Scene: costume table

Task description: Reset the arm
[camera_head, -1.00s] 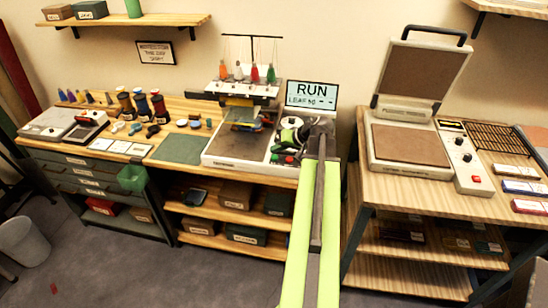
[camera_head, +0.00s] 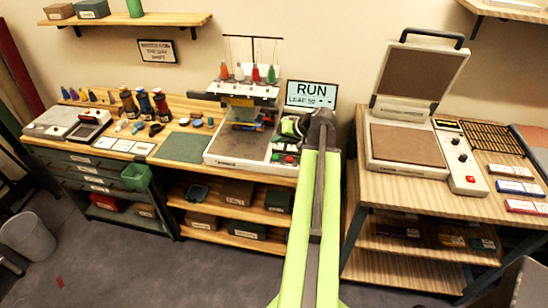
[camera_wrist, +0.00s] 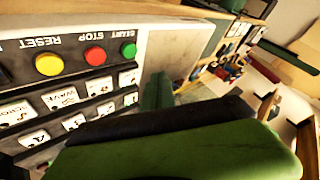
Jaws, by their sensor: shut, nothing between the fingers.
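My arm (camera_head: 318,200) reaches from the bottom of the head view up to the right end of the embroidery machine (camera_head: 225,149). My gripper (camera_head: 291,126), green and black, is shut and empty above the machine's control panel, below the display (camera_head: 311,94) reading "RUN". In the wrist view, green and black parts of my gripper (camera_wrist: 180,140) fill the lower picture. Behind them is the panel with a yellow RESET button (camera_wrist: 48,63), a red STOP button (camera_wrist: 95,55) and a green START button (camera_wrist: 128,50). The fingertips are hard to make out.
Thread cones (camera_head: 255,73) stand on top of the machine. A green mat (camera_head: 184,148) and spools (camera_head: 145,104) lie to its left. An open heat press (camera_head: 410,150) stands on the right-hand table.

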